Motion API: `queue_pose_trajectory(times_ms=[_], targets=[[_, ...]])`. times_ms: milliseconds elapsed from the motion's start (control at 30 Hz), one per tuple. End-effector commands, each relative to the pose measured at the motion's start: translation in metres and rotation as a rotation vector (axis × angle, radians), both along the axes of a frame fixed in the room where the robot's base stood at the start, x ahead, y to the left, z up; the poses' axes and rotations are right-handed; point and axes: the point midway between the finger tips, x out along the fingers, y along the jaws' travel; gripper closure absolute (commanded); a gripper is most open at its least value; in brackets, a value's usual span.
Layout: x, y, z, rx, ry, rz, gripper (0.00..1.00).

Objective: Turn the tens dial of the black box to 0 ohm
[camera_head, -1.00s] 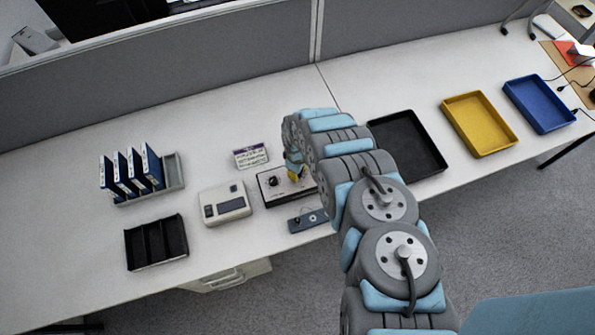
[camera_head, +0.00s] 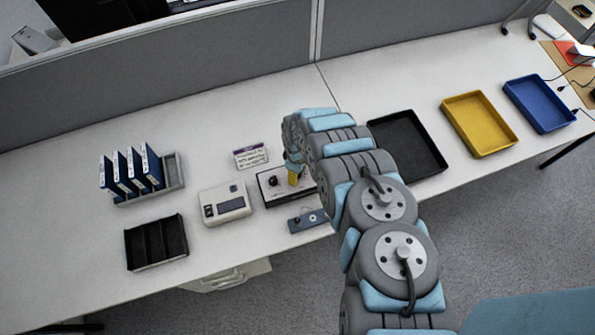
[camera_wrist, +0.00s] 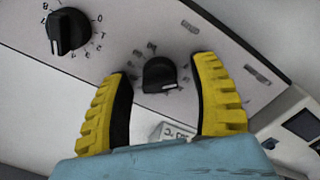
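The black box (camera_head: 276,195) stands on the desk left of my arm, with a pale top panel and dark sides. In the wrist view its panel (camera_wrist: 110,58) carries two black dials. One dial (camera_wrist: 160,74) lies between the yellow fingers of my gripper (camera_wrist: 163,69), with visible gaps on both sides. The other dial (camera_wrist: 67,32) is at upper left, ringed by digits, and it also shows in the head view (camera_head: 273,181). The digits around the dial between my fingers are blurred and partly hidden, so its setting is unclear. My gripper (camera_head: 294,178) is open above the box.
A white instrument (camera_head: 226,204) stands left of the box, and a small grey-blue device (camera_head: 307,221) lies in front. A label card (camera_head: 251,156) is behind. A black tray (camera_head: 409,144) sits to the right, beyond my arm.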

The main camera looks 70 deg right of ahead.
Motion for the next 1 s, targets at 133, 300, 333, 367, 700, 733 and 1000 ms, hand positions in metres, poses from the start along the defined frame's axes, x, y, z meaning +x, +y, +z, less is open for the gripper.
queue_pose_trajectory(times_ms=[133, 300, 333, 367, 700, 733, 1000], targets=[[0.000, 0.000, 0.001, 0.000, 0.000, 0.000, 0.38], [0.001, -0.001, 0.008, -0.001, -0.001, 0.000, 0.38], [0.001, -0.002, 0.011, -0.002, -0.002, 0.000, 0.38], [0.002, -0.002, 0.013, -0.003, -0.003, 0.000, 0.38], [0.001, -0.002, 0.042, -0.001, 0.000, 0.001, 0.38], [0.001, -0.001, 0.044, 0.000, 0.000, 0.000, 0.38], [0.001, -0.001, 0.070, -0.002, -0.001, 0.001, 0.38]])
